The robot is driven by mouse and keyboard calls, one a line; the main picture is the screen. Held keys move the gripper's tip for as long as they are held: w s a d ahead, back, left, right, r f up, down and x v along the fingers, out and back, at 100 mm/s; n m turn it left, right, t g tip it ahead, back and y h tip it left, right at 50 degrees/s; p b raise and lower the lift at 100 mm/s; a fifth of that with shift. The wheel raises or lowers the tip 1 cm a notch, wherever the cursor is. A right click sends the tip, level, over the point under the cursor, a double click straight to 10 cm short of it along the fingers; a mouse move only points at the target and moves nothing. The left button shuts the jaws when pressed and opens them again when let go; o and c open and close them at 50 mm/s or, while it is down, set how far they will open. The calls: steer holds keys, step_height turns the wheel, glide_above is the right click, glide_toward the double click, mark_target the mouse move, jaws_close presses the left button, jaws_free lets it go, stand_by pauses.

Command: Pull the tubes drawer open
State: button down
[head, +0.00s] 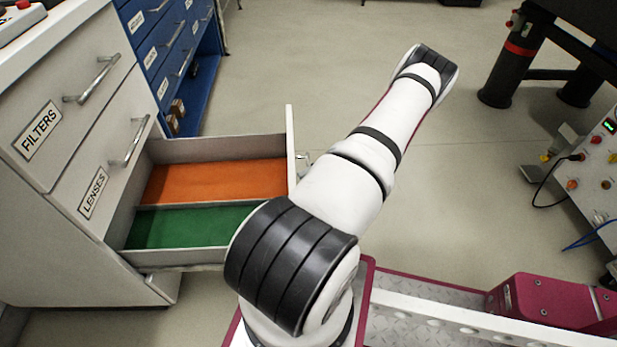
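A drawer (212,148) below the lenses drawer stands pulled out from the white cabinet. Its front panel faces away from me, so I cannot read its label or confirm that it is the tubes drawer. A divider splits it into an orange-floored compartment (215,181) and a green-floored one (180,228), both looking empty. Part of its metal handle (304,158) shows beyond the front panel, beside my arm. My arm crosses the middle of the view and bends at the upper right. My gripper is not visible.
The filters drawer (72,125) and lenses drawer (115,165) above are shut. A blue cabinet (165,45) with labelled drawers stands behind. An instrument box (590,165) with cables is at the right, below a dark table leg (517,65). Open floor lies between.

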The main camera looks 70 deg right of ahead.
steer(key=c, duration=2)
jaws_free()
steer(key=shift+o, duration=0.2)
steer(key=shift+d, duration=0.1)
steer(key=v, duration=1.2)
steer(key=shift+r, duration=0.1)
